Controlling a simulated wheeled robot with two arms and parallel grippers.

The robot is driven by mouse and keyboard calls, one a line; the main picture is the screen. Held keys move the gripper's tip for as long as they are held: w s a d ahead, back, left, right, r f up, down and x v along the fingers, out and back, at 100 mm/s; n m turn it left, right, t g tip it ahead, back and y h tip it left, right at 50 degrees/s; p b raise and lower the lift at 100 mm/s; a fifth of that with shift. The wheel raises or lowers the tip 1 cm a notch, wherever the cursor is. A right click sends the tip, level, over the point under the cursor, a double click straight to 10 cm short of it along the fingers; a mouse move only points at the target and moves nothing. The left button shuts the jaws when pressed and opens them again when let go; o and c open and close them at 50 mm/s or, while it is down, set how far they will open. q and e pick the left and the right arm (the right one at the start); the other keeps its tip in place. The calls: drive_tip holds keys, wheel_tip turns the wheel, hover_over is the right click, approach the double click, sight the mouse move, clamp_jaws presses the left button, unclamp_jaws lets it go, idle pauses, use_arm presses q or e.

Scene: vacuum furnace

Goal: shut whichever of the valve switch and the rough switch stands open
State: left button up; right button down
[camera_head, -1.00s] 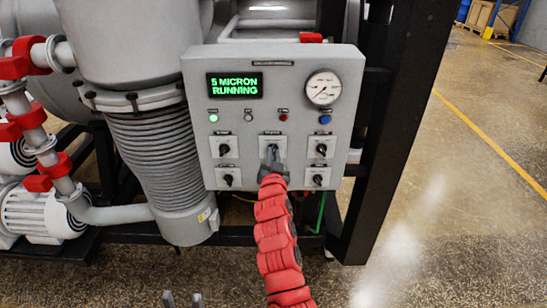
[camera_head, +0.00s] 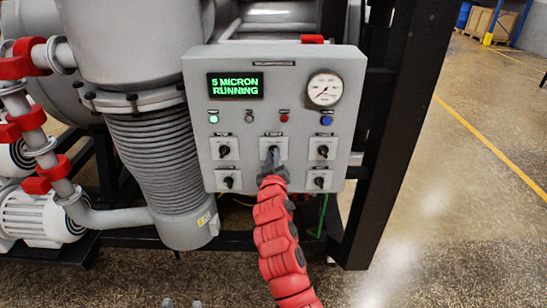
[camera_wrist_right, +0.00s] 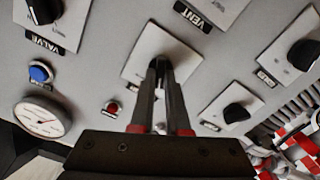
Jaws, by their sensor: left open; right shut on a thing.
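The control panel (camera_head: 350,115) carries several black rotary switches on pale plates. The valve switch (camera_head: 322,153), at the upper right of the panel, also shows at the top left of the right wrist view (camera_wrist_right: 42,8) beside its VALVE label. My right gripper (camera_head: 272,158) is shut on the handle of the middle switch, whose plate (camera_wrist_right: 150,45) shows behind the fingers. I cannot read the label of that middle switch, and the gripper hides its handle. I cannot tell which switch is the rough switch. My left gripper (camera_head: 182,303) is open and empty, only its fingertips showing at the bottom edge.
The display (camera_head: 235,86) reads "5 MICRON RUNNING". A round gauge (camera_head: 324,89) and small lamps and buttons sit above the switches. A ribbed grey column (camera_head: 155,155) stands left of the panel, a dark frame post (camera_head: 390,140) right of it. Open floor lies further right.

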drive_tip(key=shift+n, duration=0.4)
drive_tip(key=c, duration=0.9)
unclamp_jaws()
drive_tip(key=s+b, duration=0.5)
drive_tip(key=s, duration=1.2)
drive_tip(key=shift+s, duration=0.2)
drive_tip(key=shift+w, duration=0.1)
